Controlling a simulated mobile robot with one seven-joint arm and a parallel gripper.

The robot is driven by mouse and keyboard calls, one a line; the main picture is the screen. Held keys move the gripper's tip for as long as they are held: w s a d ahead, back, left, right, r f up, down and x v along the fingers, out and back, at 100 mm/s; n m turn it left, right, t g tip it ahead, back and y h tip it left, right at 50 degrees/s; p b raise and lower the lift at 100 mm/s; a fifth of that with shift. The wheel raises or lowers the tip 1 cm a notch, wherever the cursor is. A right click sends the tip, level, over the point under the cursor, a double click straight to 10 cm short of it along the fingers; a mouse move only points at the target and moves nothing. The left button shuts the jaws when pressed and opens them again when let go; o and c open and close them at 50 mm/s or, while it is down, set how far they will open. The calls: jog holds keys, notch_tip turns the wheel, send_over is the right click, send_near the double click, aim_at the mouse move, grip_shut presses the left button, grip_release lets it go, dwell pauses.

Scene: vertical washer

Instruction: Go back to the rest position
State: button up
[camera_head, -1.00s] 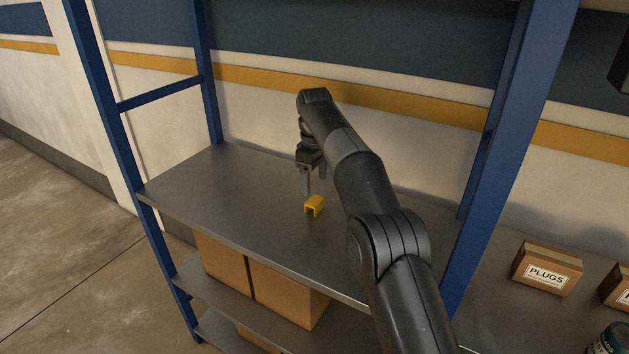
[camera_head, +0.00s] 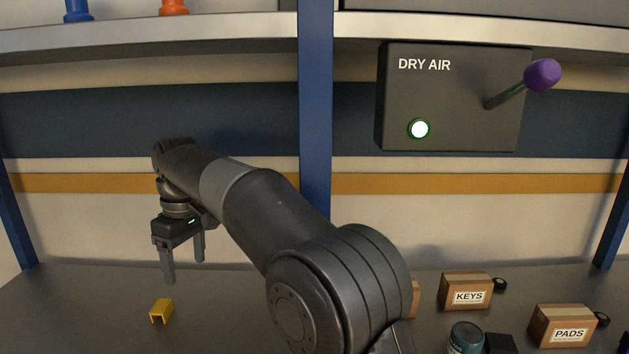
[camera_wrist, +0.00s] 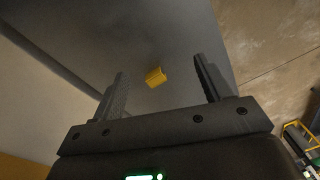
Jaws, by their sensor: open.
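My gripper (camera_head: 184,270) is open and empty, pointing down above the shelf at the left in the head view. Its two fingers are apart with nothing between them. A small yellow channel-shaped block (camera_head: 161,311) lies on the grey shelf (camera_head: 75,310) below the gripper, apart from the fingers. In the wrist view the yellow block (camera_wrist: 155,77) shows beyond the gap between the open fingertips (camera_wrist: 160,68). My arm covers part of the shelf's middle in the head view.
A dark DRY AIR box (camera_head: 450,100) with a purple-knobbed lever (camera_head: 541,75) hangs behind on the right. Boxes labelled KEYS (camera_head: 468,296) and PADS (camera_head: 568,333) and a teal-topped can (camera_head: 466,338) stand at right. A blue post (camera_head: 316,110) rises behind my arm.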

jog(key=s+d+m, duration=0.6)
jog(key=s+d, duration=1.3)
jog(key=s, duration=0.2)
jog(key=s+d+f+m+t, duration=0.1)
jog(key=d+f+m+t, duration=0.2)
jog(key=d, duration=0.8)
jog(key=s+d+f+m+t, duration=0.1)
jog(key=d+f+m+t, duration=0.2)
jog(key=d, duration=0.7)
jog(key=shift+d+f+m+h, duration=0.15)
jog(key=shift+d+m+h, duration=0.25)
jog(key=shift+m, duration=0.7)
dwell(2.7)
